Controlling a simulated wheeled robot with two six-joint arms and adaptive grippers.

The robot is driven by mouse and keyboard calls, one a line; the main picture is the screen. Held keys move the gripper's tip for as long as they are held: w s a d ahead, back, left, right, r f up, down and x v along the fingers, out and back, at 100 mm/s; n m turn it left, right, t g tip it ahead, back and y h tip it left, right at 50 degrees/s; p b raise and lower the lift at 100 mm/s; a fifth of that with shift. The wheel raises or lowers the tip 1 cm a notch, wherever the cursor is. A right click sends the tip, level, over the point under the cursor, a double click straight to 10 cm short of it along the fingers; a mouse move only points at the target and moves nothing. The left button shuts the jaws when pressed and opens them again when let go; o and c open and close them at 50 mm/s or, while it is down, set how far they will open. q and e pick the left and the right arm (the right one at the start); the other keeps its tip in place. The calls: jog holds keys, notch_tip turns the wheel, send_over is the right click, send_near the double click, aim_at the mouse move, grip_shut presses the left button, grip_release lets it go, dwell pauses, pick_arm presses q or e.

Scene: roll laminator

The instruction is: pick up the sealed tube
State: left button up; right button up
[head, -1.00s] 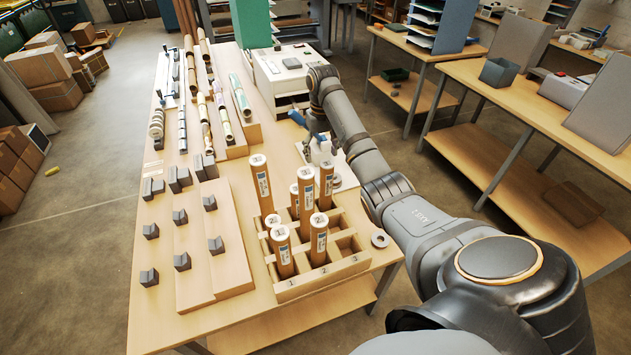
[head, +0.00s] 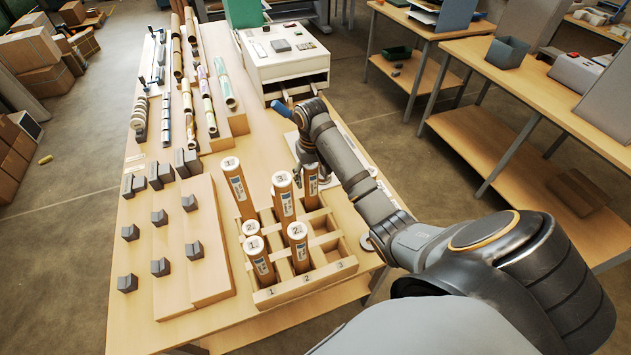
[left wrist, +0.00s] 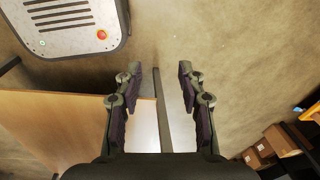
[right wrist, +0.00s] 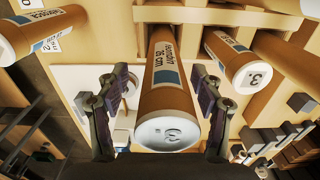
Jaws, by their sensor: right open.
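Several brown cardboard tubes with white caps and blue-and-white labels stand, some leaning, in a wooden rack (head: 318,284). My right gripper (head: 304,178) is at the rack's far right tube (head: 311,190). In the right wrist view, a tube (right wrist: 168,95) with a white numbered cap lies between the open fingers of the right gripper (right wrist: 160,80), with gaps at both sides. I cannot tell from the frames which tube is the sealed one. My left gripper (left wrist: 158,80) is open and empty in the left wrist view, near a wooden table edge and out of the head view.
Neighbouring tubes (right wrist: 238,60) stand close to the right gripper. A white laminator (head: 285,60) is at the back of the table. Small grey blocks (head: 160,218) sit on boards at the left, with rolls (head: 200,95) behind them. Another workbench (head: 500,90) stands at the right.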

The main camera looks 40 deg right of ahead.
jog(key=shift+w+d+f, duration=0.4)
jog(key=shift+f, duration=0.15)
jog(key=shift+a+r, duration=0.2)
jog(key=shift+a, duration=0.25)
jog(key=shift+s+a+r, duration=0.4)
jog(key=shift+s+a, duration=0.15)
jog(key=shift+a, duration=0.05)
jog(key=c, duration=0.4)
jog(key=shift+w+d+f, duration=0.15)
jog(key=shift+d, duration=0.15)
jog(key=c, duration=0.5)
jog(key=shift+d+f, duration=0.1)
jog(key=shift+d, duration=0.05)
jog(key=shift+c, duration=2.4)
grip_shut()
pick_arm(q)
jog(key=w+d, duration=0.2)
jog(key=w, duration=0.1)
jog(key=shift+w, duration=0.1)
